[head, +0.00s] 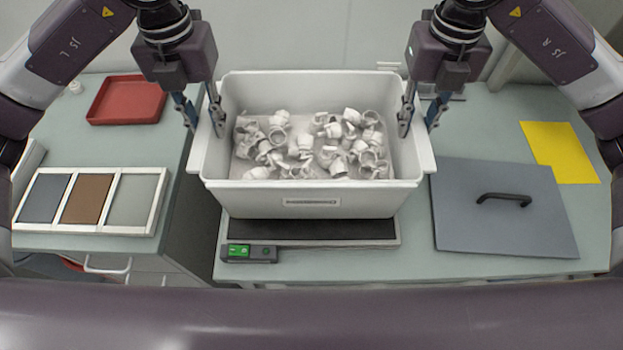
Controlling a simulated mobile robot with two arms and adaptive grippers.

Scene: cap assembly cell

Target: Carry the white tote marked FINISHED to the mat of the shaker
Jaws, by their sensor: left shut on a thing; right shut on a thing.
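The white tote (312,190) is in the middle of the head view, level, with several white caps or fittings (300,145) inside. A small label plate (312,201) is on its front wall, but its text is too small to read. My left gripper (205,128) is shut on the tote's left rim, and my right gripper (418,128) is shut on its right rim. Directly below the tote is a dark mat (310,230) on a low grey device with a green-lit panel (240,250). I cannot tell whether the tote touches the mat; the tote hides its rear part.
A grey lid or plate with a black handle (460,225) and a yellow sheet (560,150) lie on the right worktop. On the left bench are a red tray (127,100) and a white-framed three-part rack (133,229). A wall stands behind the tote.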

